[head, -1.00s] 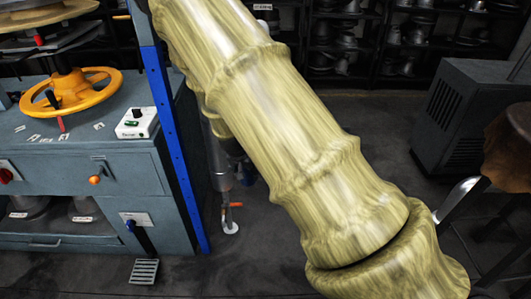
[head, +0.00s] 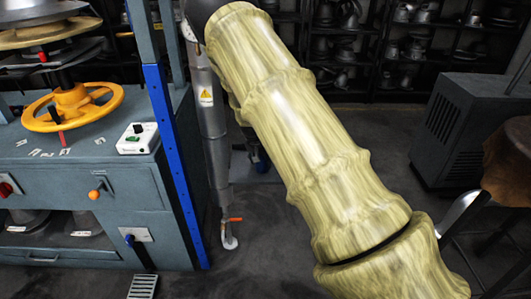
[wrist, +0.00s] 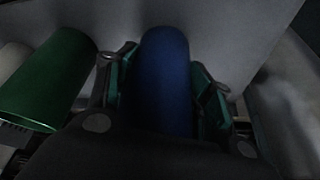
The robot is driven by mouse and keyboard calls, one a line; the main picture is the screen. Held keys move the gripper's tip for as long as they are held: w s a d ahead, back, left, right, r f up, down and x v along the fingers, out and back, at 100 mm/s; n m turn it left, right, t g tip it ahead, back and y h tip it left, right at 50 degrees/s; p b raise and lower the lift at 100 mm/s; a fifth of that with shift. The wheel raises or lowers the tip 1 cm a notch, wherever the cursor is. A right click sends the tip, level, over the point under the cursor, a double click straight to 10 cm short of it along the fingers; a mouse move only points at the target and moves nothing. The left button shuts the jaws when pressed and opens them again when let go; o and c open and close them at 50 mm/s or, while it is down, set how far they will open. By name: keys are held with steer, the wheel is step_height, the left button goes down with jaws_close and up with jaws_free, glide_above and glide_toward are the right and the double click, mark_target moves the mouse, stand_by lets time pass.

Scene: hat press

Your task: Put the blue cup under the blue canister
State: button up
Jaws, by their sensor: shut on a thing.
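In the wrist view my gripper (wrist: 161,95) has a jaw with green pads on each side of a dark blue cylinder (wrist: 165,75), which I take to be the blue cup. The jaws are shut on it. Its lower end is hidden behind the dark gripper body. The view is dim, and no second blue thing that could be the blue canister can be made out. In the head view neither the gripper nor the cup shows; my large yellow-green arm crosses the middle.
A green cylinder (wrist: 48,82) stands left of the gripper, with a pale one (wrist: 12,60) beyond it. A pale flat surface (wrist: 225,40) lies behind. In the head view a blue-grey machine (head: 90,180) with a yellow handwheel (head: 72,108) stands left, and a dark cabinet (head: 462,125) right.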

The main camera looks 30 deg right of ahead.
steer(key=shift+w+d+p, duration=0.2)
steer(key=shift+w+d, duration=0.45)
steer(key=shift+d, duration=0.2)
steer(key=shift+w+d+p, duration=0.15)
steer(key=shift+w+d, duration=0.45)
steer(key=shift+d, duration=0.25)
steer(key=shift+f, duration=0.1)
steer(key=o, duration=1.1)
